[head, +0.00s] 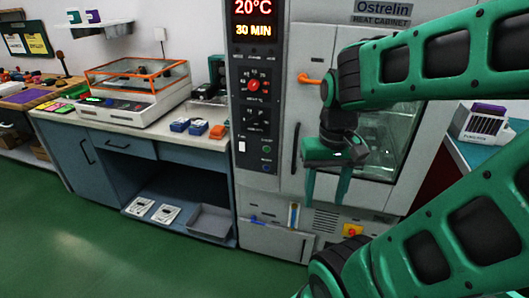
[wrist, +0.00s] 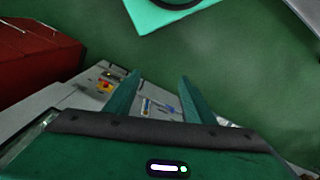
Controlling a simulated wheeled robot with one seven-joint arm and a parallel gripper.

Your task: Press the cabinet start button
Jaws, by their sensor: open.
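The grey heat cabinet (head: 314,50) stands in the middle of the head view, its door shut. Its dark control panel (head: 257,100) shows 20°C and 30 MIN above a red-centred knob (head: 253,85). Low on the panel are small round buttons, one of them greenish (head: 266,149), beside a white switch (head: 241,146). Their labels are too small to read. My green gripper (head: 325,198) hangs in front of the door, right of the panel and apart from the buttons. Its fingers point down, open and empty. In the wrist view the gripper (wrist: 159,82) points at the cabinet's lower front and floor.
An orange door handle (head: 309,79) juts out above my gripper. A yellow panel with a red button (head: 352,230) sits low on the cabinet. A workbench (head: 125,135) stands at left, and a teal-topped table (head: 465,150) at right. The green floor at left is clear.

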